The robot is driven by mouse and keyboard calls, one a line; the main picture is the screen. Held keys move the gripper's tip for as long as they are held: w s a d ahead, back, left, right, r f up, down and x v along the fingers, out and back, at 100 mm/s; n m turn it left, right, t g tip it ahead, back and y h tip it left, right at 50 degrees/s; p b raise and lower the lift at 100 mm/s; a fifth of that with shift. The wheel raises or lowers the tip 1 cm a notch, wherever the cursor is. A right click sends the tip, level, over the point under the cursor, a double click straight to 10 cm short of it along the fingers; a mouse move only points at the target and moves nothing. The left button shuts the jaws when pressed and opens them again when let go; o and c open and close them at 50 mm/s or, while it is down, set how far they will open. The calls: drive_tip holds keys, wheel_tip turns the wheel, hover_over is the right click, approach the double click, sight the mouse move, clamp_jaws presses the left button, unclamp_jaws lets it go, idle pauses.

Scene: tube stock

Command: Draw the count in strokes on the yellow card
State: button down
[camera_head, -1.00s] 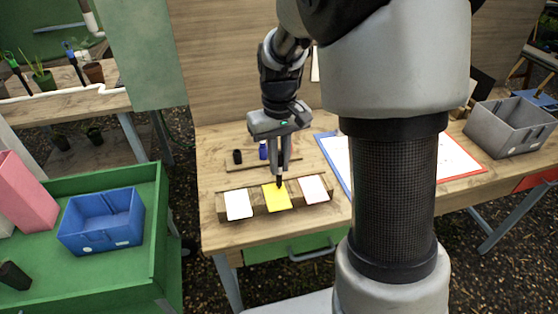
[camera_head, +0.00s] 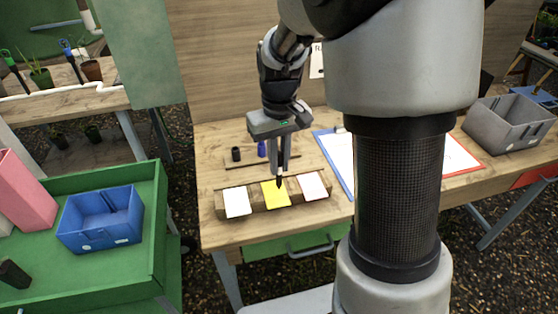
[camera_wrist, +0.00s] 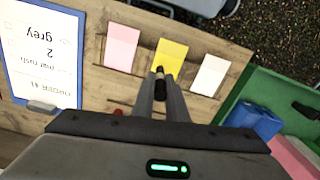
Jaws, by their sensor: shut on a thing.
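My gripper (camera_head: 281,172) is shut on a dark marker (camera_head: 280,183), which points down at the upper right edge of the yellow card (camera_head: 273,197). In the wrist view the marker (camera_wrist: 159,85) sits between the fingers, its pale end overlapping the yellow card (camera_wrist: 172,52). I cannot tell whether the tip touches the card. No stroke is visible on the card. The order sheet (camera_wrist: 42,65) lies on a blue-edged board and reads upside down, with "2" and "grey" legible.
A white card (camera_head: 236,202) and a pale pinkish card (camera_head: 312,186) flank the yellow one on a wooden holder. A black cylinder (camera_head: 236,154) and a blue one (camera_head: 262,149) stand behind. A grey bin (camera_head: 505,125) is at right, a blue bin (camera_head: 100,220) at left.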

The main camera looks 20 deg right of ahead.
drive_tip(key=shift+s, duration=0.6)
idle(0.9)
wheel_tip(320, 180, up, 3)
drive_tip(key=p, duration=0.2)
drive_tip(key=shift+p, duration=0.3)
drive_tip(key=shift+w+a+f+b, duration=0.4)
drive_tip(key=shift+w+b, duration=0.2)
drive_tip(key=shift+b, duration=0.35)
drive_tip(key=shift+w+a+f+b, duration=0.25)
drive_tip(key=shift+w+f+b, duration=0.3)
drive_tip(key=shift+b, duration=0.35)
drive_tip(key=shift+f, duration=0.6)
